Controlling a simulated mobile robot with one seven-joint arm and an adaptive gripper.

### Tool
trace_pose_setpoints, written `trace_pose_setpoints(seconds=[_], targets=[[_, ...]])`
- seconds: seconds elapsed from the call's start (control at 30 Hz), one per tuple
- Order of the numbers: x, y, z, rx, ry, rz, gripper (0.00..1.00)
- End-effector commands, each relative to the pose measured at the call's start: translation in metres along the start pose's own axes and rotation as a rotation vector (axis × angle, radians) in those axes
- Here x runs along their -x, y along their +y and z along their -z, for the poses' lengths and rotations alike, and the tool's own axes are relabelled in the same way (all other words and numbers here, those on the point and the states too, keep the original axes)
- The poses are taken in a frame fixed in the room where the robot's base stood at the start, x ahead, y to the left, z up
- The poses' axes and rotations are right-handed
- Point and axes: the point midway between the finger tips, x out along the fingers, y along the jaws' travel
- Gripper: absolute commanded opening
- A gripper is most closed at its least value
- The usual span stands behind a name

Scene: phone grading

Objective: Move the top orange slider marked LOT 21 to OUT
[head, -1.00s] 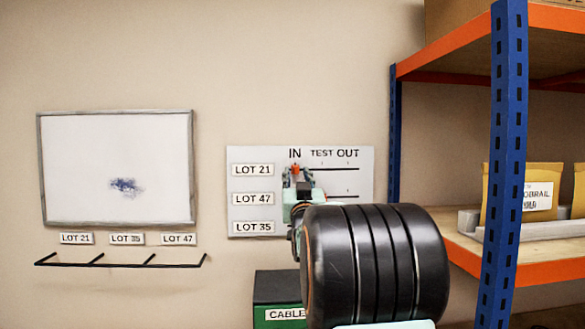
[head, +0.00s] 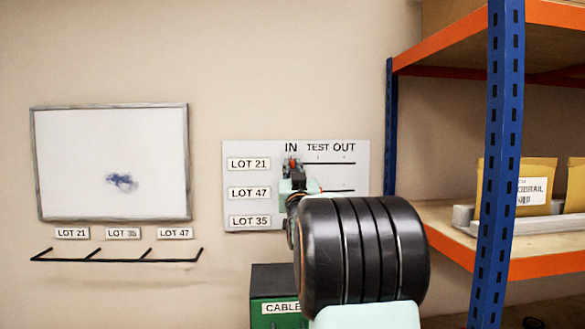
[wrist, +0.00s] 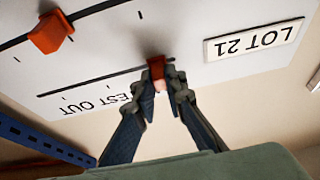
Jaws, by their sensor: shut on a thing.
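The top orange slider (wrist: 157,68) sits on the LOT 21 rail, at the IN end beside the LOT 21 label (wrist: 254,40). In the head view the slider (head: 292,162) is small, under the word IN on the white board (head: 236,208). My gripper (wrist: 165,88) is shut on this slider, with one finger on each side. In the head view my gripper (head: 292,172) is in front of the board's upper left-middle. The OUT mark (head: 344,147) is at the rail's right end.
A blue-and-orange shelf (head: 497,150) with yellow packets (head: 521,190) stands to the right. A whiteboard (head: 110,175) and a black hook rack (head: 116,255) are on the wall at left. A green cable box (head: 275,292) is below the board. The top rail's right side looks clear.

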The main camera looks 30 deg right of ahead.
Motion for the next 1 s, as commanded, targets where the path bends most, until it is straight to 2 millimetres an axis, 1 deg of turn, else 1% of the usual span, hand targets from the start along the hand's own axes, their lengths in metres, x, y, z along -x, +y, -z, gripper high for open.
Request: trace_pose_setpoints(seconds=[0.23,0.37,0.47,0.6,0.8,0.9,1.0], targets=[[0.001,0.003,-0.001,0.001,0.000,-0.001,0.00],[0.002,0.019,-0.003,0.003,0.002,-0.004,0.00],[0.002,0.040,-0.004,0.005,0.003,-0.006,0.00],[0.002,0.076,-0.003,0.005,0.001,-0.008,0.00],[0.000,0.122,0.000,0.003,0.000,-0.005,0.00],[0.000,0.141,0.000,0.003,0.000,-0.005,0.00],[0.000,0.153,0.000,0.001,-0.001,-0.004,0.00]])
